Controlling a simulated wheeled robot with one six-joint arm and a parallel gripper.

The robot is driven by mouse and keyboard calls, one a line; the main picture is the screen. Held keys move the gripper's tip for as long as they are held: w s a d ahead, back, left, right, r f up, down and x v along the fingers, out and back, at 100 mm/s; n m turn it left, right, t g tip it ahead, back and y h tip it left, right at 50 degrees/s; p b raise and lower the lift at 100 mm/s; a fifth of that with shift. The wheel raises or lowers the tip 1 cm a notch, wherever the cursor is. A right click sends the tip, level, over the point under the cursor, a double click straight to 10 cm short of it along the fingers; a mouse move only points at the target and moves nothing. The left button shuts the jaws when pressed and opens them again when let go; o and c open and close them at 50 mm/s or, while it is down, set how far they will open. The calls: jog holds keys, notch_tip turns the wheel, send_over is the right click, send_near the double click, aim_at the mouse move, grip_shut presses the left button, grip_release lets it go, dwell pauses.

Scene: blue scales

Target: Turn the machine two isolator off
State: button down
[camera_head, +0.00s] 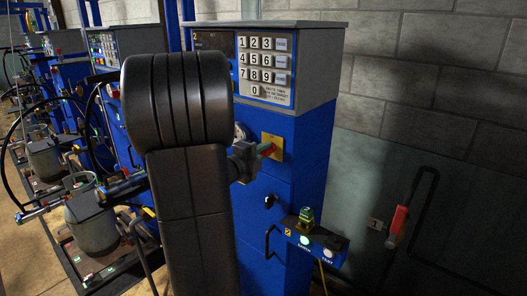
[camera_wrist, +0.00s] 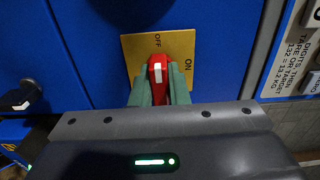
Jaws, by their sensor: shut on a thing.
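The isolator's red handle (camera_head: 267,149) sits on a yellow plate (camera_head: 277,141) on the front of the blue machine (camera_head: 312,150). In the wrist view the red handle (camera_wrist: 157,66) stands between the green fingers of my gripper (camera_wrist: 159,84). My gripper is shut on it. The handle has a white mark. On the yellow plate (camera_wrist: 130,48), OFF is just above the handle's upper end and ON is to its right. In the head view my gripper (camera_head: 258,153) reaches the plate from the left, and my arm hides part of the machine.
A keypad (camera_head: 265,62) is above the plate. A black knob (camera_head: 269,201) and a small box with lit buttons (camera_head: 312,243) are below. More machines, hoses and gas cylinders (camera_head: 92,222) stand left. A grey wall is right.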

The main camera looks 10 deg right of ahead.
dwell(0.3)
jog(key=c, duration=1.4)
grip_release()
jog(key=shift+a, duration=0.15)
jog(key=b+v, duration=0.2)
jog(key=v, duration=1.1)
jog(key=shift+s+a, duration=0.2)
jog(key=shift+s, duration=0.05)
jog(key=p+x, duration=0.2)
jog(key=x, duration=1.2)
jog(key=shift+a, duration=0.1)
